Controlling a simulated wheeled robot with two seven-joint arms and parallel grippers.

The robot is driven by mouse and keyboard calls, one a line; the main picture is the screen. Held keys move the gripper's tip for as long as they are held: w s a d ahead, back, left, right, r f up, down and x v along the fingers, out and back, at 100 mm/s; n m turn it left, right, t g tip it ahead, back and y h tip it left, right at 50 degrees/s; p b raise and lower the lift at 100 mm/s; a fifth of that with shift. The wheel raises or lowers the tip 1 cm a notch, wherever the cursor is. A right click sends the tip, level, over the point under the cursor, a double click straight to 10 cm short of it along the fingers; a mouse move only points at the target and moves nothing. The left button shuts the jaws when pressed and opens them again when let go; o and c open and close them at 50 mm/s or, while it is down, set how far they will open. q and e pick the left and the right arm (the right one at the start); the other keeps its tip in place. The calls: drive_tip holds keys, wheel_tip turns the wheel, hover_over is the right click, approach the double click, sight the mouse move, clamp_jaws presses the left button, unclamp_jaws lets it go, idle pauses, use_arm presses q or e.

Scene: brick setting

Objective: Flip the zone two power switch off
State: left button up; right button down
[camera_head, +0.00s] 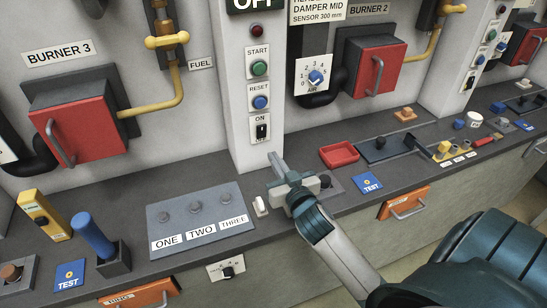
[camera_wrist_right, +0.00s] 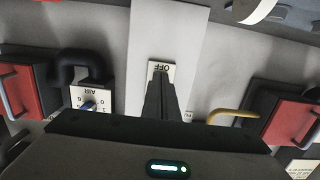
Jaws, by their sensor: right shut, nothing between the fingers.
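The power switch (camera_head: 262,131) is a small black switch on a white plate on the pale column, with ON printed above it. No zone number is readable, and its lever position is too small to tell. My right gripper (camera_head: 276,161) is shut and empty, with its fingers pointing up just below and right of the switch. In the right wrist view the shut fingers (camera_wrist_right: 161,85) reach up to a white label reading OFF (camera_wrist_right: 162,67), upside down there. They hide what is beside that label, and contact cannot be told. My left gripper is not in view.
Green START (camera_head: 260,67) and blue RESET (camera_head: 260,102) buttons sit above the switch. An AIR dial (camera_head: 316,77) is to the right.

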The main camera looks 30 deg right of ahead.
drive_tip(key=f+b+v, duration=0.1)
drive_tip(key=b+v, duration=0.1)
drive_tip(key=v, duration=0.5)
drive_tip(key=shift+s+f+b, duration=0.3)
drive_tip(key=shift+s+f, duration=0.05)
drive_tip(key=shift+a+f, duration=0.1)
